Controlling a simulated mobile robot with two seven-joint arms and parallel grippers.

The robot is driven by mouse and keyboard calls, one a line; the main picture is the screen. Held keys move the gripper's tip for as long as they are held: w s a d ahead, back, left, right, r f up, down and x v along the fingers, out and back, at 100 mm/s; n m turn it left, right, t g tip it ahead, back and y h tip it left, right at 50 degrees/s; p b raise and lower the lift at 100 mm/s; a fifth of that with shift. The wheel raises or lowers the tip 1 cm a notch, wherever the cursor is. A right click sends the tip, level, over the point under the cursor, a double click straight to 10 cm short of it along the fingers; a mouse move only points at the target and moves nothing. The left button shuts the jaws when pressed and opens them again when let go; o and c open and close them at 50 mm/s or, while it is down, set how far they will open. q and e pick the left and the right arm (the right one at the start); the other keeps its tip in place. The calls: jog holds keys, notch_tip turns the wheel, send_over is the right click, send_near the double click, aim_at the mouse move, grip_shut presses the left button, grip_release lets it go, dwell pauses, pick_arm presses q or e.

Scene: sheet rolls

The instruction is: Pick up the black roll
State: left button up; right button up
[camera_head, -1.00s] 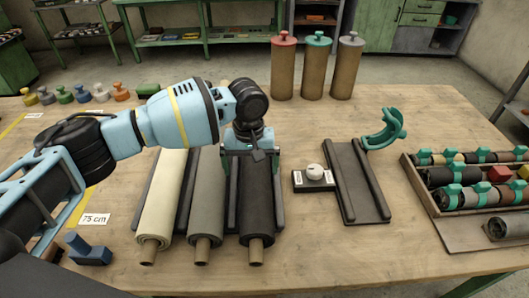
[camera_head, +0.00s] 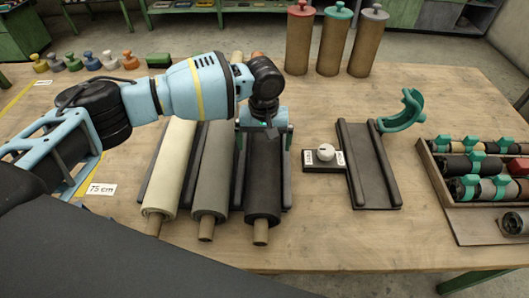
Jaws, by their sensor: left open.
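The black roll (camera_head: 263,185) lies in a dark cradle at the right of a row of three rolls on the wooden table, its brown core end toward me. A grey roll (camera_head: 213,175) and a cream roll (camera_head: 170,165) lie to its left. The roll's far part is hidden behind my left wrist. My right gripper is not in view.
A dark tray (camera_head: 368,170) with a white-knobbed block (camera_head: 325,155) and a green curved holder (camera_head: 403,112) stand right of the rolls. A crate (camera_head: 441,190) of small banded rolls is at far right. Three brown cylinders (camera_head: 331,45) stand at the back. Bare table lies in front.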

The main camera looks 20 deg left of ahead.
pick_arm(q)
jog(key=f, duration=0.4)
jog(key=shift+w+f, duration=0.15)
jog(key=shift+w, duration=0.05)
jog(key=c, duration=2)
jog(key=shift+w+r, duration=0.1)
jog(key=shift+r, duration=0.2)
